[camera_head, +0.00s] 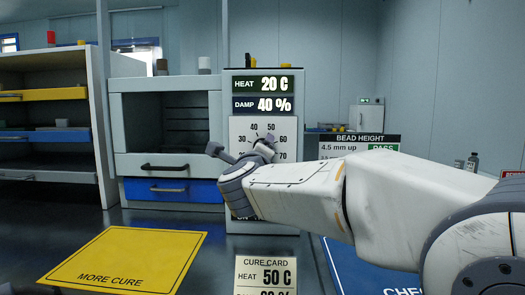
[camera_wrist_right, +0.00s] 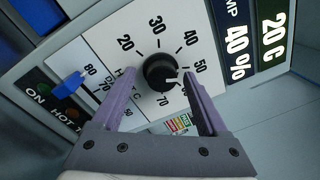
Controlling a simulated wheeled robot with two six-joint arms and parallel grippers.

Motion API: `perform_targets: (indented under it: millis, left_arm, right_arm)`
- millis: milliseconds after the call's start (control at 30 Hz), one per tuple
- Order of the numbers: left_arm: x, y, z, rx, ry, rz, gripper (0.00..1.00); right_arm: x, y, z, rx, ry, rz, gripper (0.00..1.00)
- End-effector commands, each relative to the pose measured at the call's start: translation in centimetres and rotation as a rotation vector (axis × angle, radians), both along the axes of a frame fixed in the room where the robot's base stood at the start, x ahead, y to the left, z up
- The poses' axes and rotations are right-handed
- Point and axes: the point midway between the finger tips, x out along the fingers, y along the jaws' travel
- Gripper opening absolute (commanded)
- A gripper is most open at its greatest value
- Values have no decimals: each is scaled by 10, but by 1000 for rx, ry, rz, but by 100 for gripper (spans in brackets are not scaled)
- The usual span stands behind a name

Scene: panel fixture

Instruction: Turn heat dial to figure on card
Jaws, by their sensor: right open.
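The heat dial is a black round knob (camera_wrist_right: 160,72) on a white scale plate (camera_head: 240,132), with figures from 20 to 70 around it. A white mark on the knob points towards the side between 50 and 70. The panel display (camera_head: 263,84) reads HEAT 20 C. The cure card (camera_head: 265,272) shows HEAT 50 C; its lower line is cut off. My right gripper (camera_wrist_right: 146,76) is open, its purple fingers on either side of the knob with gaps visible. The right finger hides the figure 60. My left gripper is not in view.
A damp display (camera_head: 263,105) reads 40 %. A blue slider (camera_wrist_right: 67,85) sits beside the dial. A yellow MORE CURE mat (camera_head: 125,258) lies front left and a blue mat (camera_head: 370,270) front right. An oven with a blue drawer (camera_head: 172,190) stands left of the panel.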

Motion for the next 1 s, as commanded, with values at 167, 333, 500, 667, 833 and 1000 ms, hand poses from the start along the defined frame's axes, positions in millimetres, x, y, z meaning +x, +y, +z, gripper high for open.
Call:
perform_targets:
  millis: [167,333,500,667,833,1000]
  left_arm:
    - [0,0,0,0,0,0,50]
    - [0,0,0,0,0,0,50]
    - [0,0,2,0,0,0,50]
    - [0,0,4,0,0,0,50]
    - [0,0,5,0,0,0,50]
    - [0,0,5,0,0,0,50]
  right_arm:
    - [-1,0,1,1,-2,1,77]
    - [-17,2,1,2,-2,4,77]
    - [-51,3,0,2,-2,6,77]
    - [-80,4,-2,2,-3,4,77]
    - [-100,5,-4,2,-1,3,77]
    - [-105,4,-5,1,-1,0,77]
